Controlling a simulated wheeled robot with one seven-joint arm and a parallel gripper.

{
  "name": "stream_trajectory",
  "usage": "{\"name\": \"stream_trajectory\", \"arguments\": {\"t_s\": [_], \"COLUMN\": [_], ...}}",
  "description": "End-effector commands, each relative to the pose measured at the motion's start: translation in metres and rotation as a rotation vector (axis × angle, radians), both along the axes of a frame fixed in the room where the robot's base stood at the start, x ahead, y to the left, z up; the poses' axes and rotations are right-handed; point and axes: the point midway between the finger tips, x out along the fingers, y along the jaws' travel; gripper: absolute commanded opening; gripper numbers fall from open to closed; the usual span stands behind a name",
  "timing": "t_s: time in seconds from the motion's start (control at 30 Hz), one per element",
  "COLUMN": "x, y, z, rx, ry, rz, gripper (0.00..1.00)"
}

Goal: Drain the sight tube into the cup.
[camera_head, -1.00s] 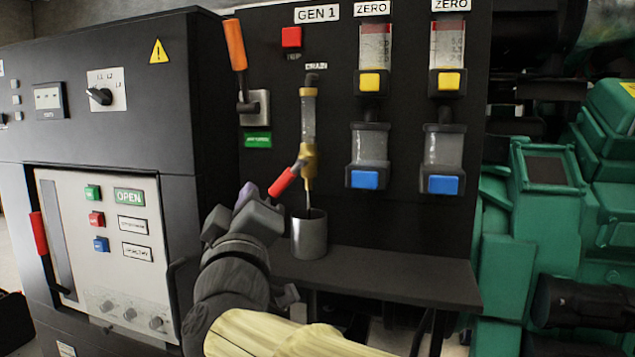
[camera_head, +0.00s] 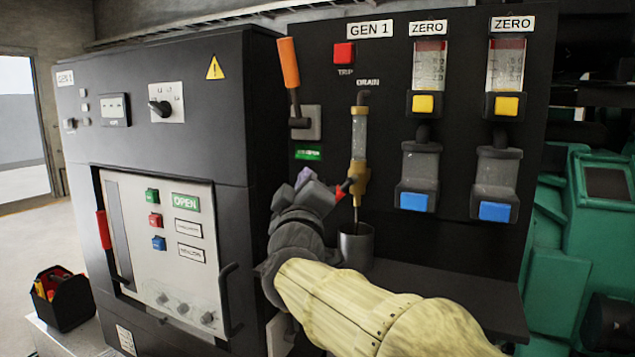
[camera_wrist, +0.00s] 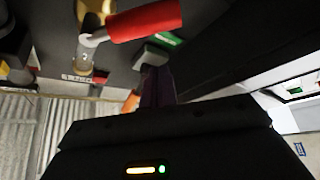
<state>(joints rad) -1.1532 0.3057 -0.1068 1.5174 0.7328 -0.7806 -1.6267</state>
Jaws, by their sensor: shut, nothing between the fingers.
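The sight tube (camera_head: 359,128) is a clear upright tube on the black panel under the DRAIN label. A brass valve (camera_head: 358,178) sits at its lower end with a red-handled lever (camera_head: 343,187). A thin line runs from the valve into the cup's mouth; I cannot tell if it is liquid or spout. The grey metal cup (camera_head: 356,247) stands upright on the shelf below. My gripper (camera_head: 310,184) is shut and empty, left of the valve, and partly hides the lever in the head view. In the wrist view the red handle (camera_wrist: 145,20) appears apart from the purple fingertips (camera_wrist: 158,87).
A dark shelf (camera_head: 450,295) runs under the panel. An orange-handled lever (camera_head: 289,64) is above my gripper. Two gauges with yellow and blue buttons (camera_head: 495,211) are at the right. A cabinet (camera_head: 160,140) stands at the left, with a toolbox (camera_head: 62,300) beside it.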

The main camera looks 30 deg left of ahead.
Motion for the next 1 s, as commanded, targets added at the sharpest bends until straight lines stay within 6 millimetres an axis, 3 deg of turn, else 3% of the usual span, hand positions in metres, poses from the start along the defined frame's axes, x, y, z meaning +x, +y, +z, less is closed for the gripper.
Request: {"name": "stream_trajectory", "arguments": {"t_s": [0.4, 1.0], "x": [0.009, 0.01], "y": [-0.026, -0.029], "z": [-0.025, -0.026], "rx": [-0.003, -0.023], "ry": [0.002, -0.002], "rz": [-0.001, -0.002], "gripper": [0.0, 0.0]}}
